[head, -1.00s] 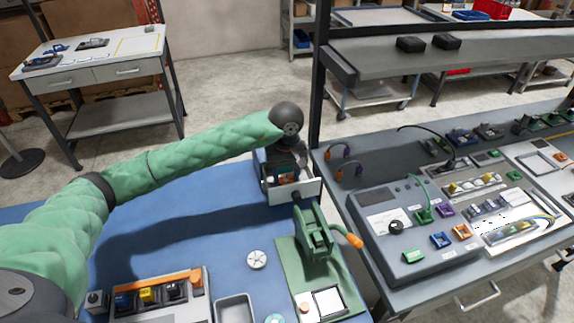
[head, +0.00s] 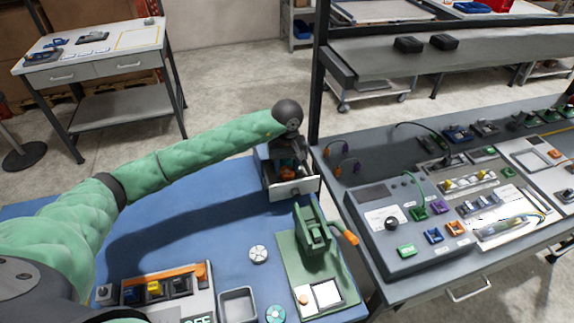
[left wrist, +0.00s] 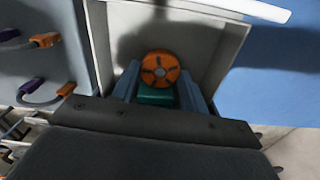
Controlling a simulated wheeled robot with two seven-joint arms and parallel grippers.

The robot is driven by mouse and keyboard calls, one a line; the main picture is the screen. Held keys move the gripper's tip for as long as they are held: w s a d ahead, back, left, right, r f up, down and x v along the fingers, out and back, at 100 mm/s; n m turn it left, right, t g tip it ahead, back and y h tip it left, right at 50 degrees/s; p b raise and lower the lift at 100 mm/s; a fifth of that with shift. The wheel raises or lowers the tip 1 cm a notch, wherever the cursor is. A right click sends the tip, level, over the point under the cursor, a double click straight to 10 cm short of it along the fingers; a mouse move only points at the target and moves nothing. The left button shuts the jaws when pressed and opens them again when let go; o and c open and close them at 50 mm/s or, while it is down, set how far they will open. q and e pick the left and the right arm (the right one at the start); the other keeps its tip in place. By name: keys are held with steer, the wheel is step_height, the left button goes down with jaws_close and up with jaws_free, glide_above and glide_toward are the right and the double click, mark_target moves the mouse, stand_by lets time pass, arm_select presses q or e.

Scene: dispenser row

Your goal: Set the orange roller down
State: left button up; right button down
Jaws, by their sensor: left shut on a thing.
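The orange roller (left wrist: 160,67), a round disc with dark spokes, is at the fingertips of my left gripper (left wrist: 159,90) in the left wrist view. The gripper is shut on it, with a green block (left wrist: 156,96) between the fingers below the disc. The roller is over or inside a grey open drawer or box (left wrist: 225,48); I cannot tell whether it touches the floor. In the head view the orange roller (head: 288,173) shows small behind the white front (head: 294,189) of this box, below my left wrist. My right gripper is not in view.
A green press with an orange handle (head: 345,234) stands just in front of the box. A white round part (head: 258,255) and a grey tray (head: 238,305) lie on the blue table (head: 185,225). A grey control panel (head: 395,235) is to the right.

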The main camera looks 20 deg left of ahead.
mark_target(287, 171)
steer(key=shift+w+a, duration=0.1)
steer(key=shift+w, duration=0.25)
arm_select(q)
steer(key=o, duration=1.1)
steer(key=shift+c, duration=0.2)
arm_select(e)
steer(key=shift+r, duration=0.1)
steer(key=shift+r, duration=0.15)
arm_select(q)
steer(key=shift+r, duration=0.1)
steer(key=shift+r+b, duration=0.35)
step_height(287, 171, up, 4)
steer(key=shift+f+b, duration=0.2)
steer(key=shift+b, duration=1.05)
step_height(287, 171, up, 8)
steer(key=b, duration=0.3)
steer(key=shift+f, duration=0.15)
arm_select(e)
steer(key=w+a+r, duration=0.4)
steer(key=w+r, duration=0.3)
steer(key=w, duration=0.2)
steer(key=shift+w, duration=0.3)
